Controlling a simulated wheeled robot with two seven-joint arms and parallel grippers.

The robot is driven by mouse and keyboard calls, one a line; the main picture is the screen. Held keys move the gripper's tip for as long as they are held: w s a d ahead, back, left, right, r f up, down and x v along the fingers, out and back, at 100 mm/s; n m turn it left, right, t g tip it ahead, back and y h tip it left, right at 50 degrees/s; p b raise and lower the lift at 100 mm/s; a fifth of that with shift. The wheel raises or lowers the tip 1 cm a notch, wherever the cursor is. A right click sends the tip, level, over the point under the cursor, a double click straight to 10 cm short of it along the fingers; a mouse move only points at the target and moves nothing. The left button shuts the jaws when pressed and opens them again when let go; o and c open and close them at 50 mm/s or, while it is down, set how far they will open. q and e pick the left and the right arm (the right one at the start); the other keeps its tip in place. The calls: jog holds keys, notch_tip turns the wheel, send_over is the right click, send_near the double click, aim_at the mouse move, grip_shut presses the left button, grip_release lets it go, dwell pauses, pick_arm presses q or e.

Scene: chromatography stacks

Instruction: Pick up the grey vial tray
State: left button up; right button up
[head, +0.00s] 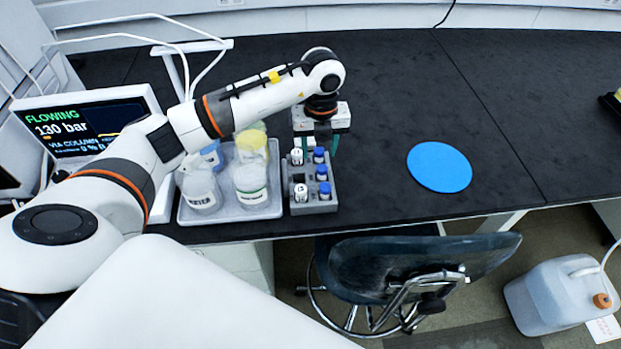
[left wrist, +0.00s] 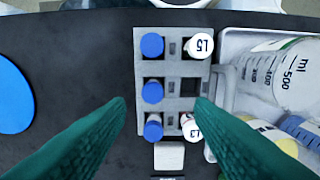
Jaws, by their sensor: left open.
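The grey vial tray (head: 313,209) stands on the black bench, right beside the bottle tray. It holds three blue-capped vials (head: 321,172) in one row and two white-capped vials (head: 301,193) in the other, with an empty middle slot between the white ones. My left gripper (head: 316,146) is open above the tray's far end, pointing down. In the left wrist view, the tray (left wrist: 175,67) lies beyond and between the green fingers (left wrist: 162,108), which hold nothing. The right fingertip overlaps the tray's edge in the picture; contact cannot be told. My right gripper is out of view.
A light tray (head: 227,215) with several bottles sits close on the left. A screen (head: 90,125) stands further left. A blue disc (head: 439,167) lies to the right, with clear bench between. A chair (head: 410,262) stands at the front edge.

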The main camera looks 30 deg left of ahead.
aim_at(322, 168)
pick_arm(q)
jog(key=f, duration=0.2)
jog(key=f+p, duration=0.1)
jog(key=f, duration=0.4)
jog(key=shift+w+d+f, duration=0.25)
jog(key=shift+w, duration=0.1)
jog(key=shift+c, duration=0.4)
grip_shut()
jog(key=shift+r, duration=0.1)
